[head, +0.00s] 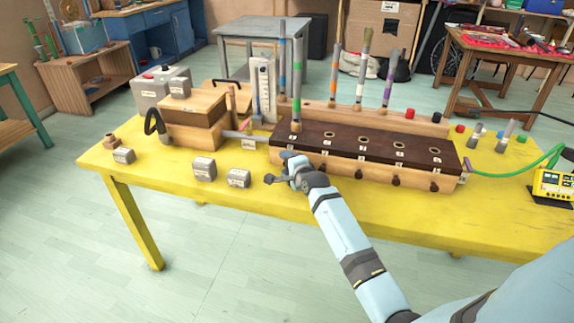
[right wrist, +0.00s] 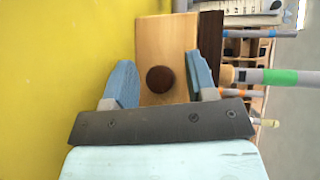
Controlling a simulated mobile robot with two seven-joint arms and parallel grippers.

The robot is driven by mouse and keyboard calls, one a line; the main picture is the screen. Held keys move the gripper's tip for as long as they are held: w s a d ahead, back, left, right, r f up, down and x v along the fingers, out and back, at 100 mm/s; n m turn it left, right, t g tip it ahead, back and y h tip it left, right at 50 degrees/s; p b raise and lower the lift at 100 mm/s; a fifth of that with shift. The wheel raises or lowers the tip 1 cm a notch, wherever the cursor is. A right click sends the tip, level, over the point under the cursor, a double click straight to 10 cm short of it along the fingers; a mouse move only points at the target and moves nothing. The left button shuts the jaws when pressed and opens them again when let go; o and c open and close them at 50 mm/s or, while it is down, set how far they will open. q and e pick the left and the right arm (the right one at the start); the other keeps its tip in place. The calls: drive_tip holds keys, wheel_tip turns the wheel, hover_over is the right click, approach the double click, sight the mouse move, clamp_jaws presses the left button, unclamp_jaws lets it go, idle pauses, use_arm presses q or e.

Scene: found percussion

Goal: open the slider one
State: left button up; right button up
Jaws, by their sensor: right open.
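A long wooden box (head: 350,167) with a dark top stands on the yellow table. Its top has a row of round holes, and round dark knobs line its front, such as one knob (head: 396,181). The front's left end is partly hidden by my right gripper (head: 289,172). In the right wrist view, my right gripper (right wrist: 160,62) is open, with one blue finger on each side of a dark round knob (right wrist: 160,79) on a wooden face. I cannot tell whether the fingers touch it. I cannot read a number on this knob. My left gripper is not in view.
Grey labelled blocks (head: 204,168) lie on the yellow table (head: 240,194) left of my gripper. Tubes with coloured bands, such as a green-banded one (head: 297,85), stand upright at the box. A yellow device (head: 553,184) with a green cable sits at the right.

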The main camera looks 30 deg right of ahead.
drive_tip(key=shift+c, duration=0.5)
clamp_jaws()
drive_tip(key=shift+s+a+r+p, duration=0.15)
drive_tip(key=shift+s+a+p, duration=0.2)
drive_tip(key=shift+p, duration=0.3)
drive_tip(key=shift+s+a+p, duration=0.55)
drive_tip(key=shift+a+p, duration=0.15)
drive_tip(key=shift+p, duration=0.25)
drive_tip(key=shift+s+a, duration=0.1)
drive_tip(key=shift+o, duration=0.5)
unclamp_jaws()
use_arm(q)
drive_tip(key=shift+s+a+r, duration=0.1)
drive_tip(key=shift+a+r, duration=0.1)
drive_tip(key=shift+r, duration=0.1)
